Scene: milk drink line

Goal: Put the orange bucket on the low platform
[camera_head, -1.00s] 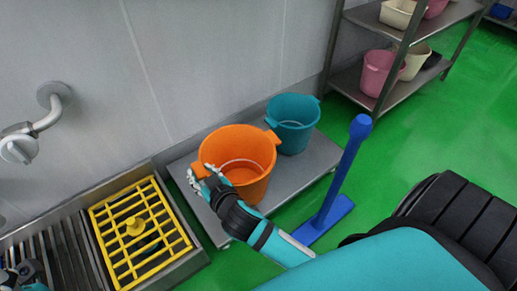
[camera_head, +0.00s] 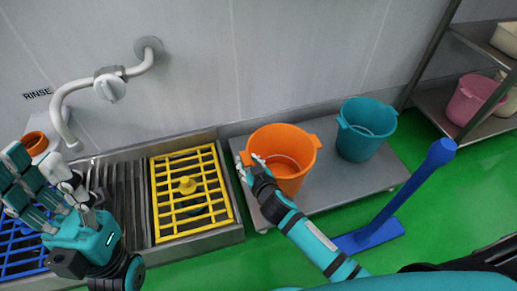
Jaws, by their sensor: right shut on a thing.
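The orange bucket (camera_head: 285,178) is upright over the left part of the low grey platform (camera_head: 350,185); it looks to stand on it, but its base is partly hidden. My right gripper (camera_head: 255,168) is shut on the bucket's left side, near the rim and handle lug. My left gripper (camera_head: 48,185) is at the far left, fingers extended and apart, with nothing seen in it, above the drain grates.
A teal bucket (camera_head: 366,128) stands on the platform, right of the orange one. A blue tool (camera_head: 405,195) stands upright on the green floor in front. A yellow grate (camera_head: 190,205) lies left of the platform. A wall pipe (camera_head: 100,82) and a shelf (camera_head: 440,105) flank the area.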

